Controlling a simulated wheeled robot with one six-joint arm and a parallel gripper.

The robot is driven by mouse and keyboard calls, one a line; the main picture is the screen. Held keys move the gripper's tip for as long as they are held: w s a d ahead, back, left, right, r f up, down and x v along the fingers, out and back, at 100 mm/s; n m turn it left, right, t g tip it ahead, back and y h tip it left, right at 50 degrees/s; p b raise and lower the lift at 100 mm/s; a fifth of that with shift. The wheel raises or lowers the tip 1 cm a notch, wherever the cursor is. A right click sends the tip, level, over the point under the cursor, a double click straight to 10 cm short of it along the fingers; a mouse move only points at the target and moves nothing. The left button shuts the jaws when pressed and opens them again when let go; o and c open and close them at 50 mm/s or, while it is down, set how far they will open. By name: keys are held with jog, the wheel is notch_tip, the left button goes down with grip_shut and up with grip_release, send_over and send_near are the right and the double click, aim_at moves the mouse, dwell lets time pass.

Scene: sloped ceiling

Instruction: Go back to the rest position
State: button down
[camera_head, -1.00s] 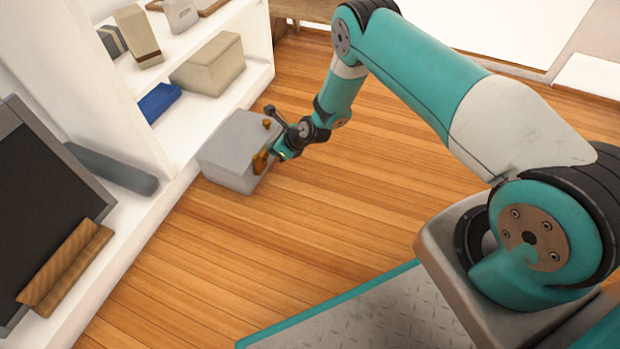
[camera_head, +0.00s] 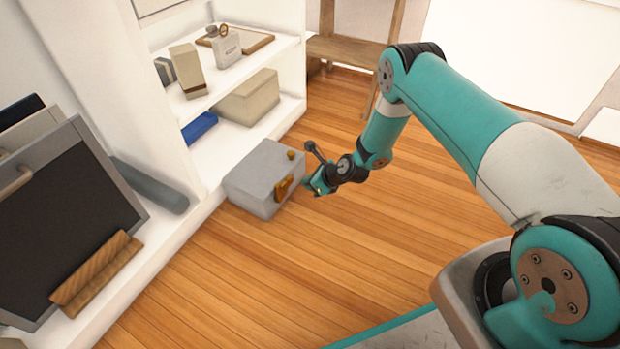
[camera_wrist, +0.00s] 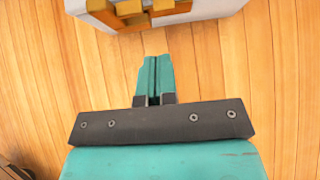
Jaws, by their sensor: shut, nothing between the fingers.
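My gripper (camera_head: 313,187) is at the end of my teal arm, low over the wooden floor. It is just right of a grey box (camera_head: 256,172) with orange-brown fittings (camera_head: 284,187) on its front. In the wrist view my gripper's teal fingers (camera_wrist: 155,62) are pressed together with nothing between them. Ahead of them, at the top of that view, is the lower front of the grey box (camera_wrist: 205,8) with its fittings (camera_wrist: 130,12). A strip of floor shows between the fingertips and the box.
A white shelf unit (camera_head: 215,150) stands on the left with boxes, a blue item (camera_head: 200,127) and a grey roll (camera_head: 150,186). A dark framed panel (camera_head: 60,215) leans there. A wooden bench (camera_head: 345,50) is at the back. The floor (camera_head: 400,215) in the middle is clear.

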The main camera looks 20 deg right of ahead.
jog(key=d+p+v, duration=0.1)
jog(key=p+v, duration=0.2)
jog(key=v, duration=0.4)
jog(key=s+a+r+n+g+p, duration=0.1)
jog(key=s+a+r+n+p, duration=0.15)
jog(key=r+n, duration=0.6)
jog(key=s+a+r+n+g+p, duration=0.1)
jog(key=a+r+n+g, duration=0.2)
jog(key=r, duration=1.1)
jog(key=s+a+r+n+p, duration=0.2)
jog(key=a+r+n, duration=0.35)
jog(key=r, duration=0.55)
jog(key=s+r+n+g+h+p, duration=0.1)
jog(key=s+r+n+p, duration=0.1)
jog(key=s+r+n, duration=0.9)
jog(key=s+r+n+g+h+p, duration=0.15)
jog(key=s+r+n, duration=0.55)
jog(key=s, duration=0.7)
notch_tip(320, 180, up, 39)
jog(key=d+p, duration=0.1)
jog(key=p, duration=3.7)
jog(key=shift+s+y, duration=0.35)
jog(key=shift+d, duration=0.1)
